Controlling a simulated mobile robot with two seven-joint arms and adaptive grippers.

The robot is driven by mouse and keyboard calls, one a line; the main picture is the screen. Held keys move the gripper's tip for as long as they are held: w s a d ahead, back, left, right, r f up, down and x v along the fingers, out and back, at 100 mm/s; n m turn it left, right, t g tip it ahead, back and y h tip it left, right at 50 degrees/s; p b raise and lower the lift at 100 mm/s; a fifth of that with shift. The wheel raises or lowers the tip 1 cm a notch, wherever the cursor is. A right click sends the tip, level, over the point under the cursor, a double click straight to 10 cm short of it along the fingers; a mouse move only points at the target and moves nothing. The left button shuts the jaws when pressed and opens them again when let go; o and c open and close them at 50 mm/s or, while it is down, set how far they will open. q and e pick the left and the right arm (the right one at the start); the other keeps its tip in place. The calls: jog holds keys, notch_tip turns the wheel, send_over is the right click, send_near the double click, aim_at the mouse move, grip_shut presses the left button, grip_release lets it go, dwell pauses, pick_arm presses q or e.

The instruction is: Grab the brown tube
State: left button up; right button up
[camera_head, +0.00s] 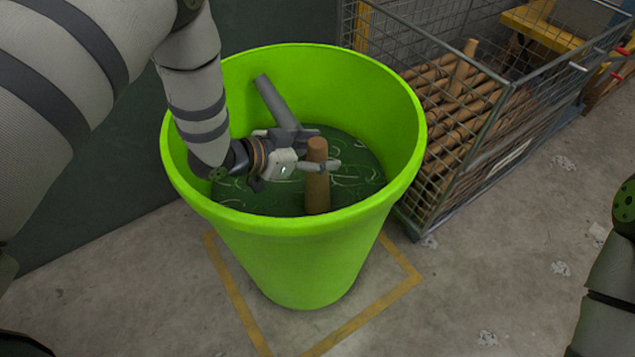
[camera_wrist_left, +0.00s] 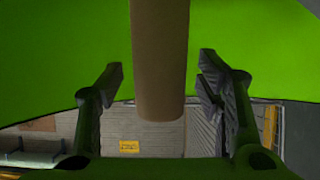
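The brown tube (camera_head: 317,190) stands roughly upright inside the bright green bin (camera_head: 297,235). My left gripper (camera_head: 322,152) reaches into the bin from the left, with its fingers at the tube's upper part. In the left wrist view the brown tube (camera_wrist_left: 160,65) lies between the two spread fingers (camera_wrist_left: 160,85), with a visible gap on each side. The left gripper is open. The tube's lower end in the bin is partly hidden by the front rim. My right gripper is not in view.
A grey tube (camera_head: 275,100) leans against the bin's inner back wall, partly behind my gripper. A wire crate (camera_head: 492,130) with many brown tubes (camera_head: 455,130) stands to the right. A yellow floor marking (camera_head: 235,290) frames the bin.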

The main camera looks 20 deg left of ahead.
pick_arm(q)
jog(key=c, duration=1.1)
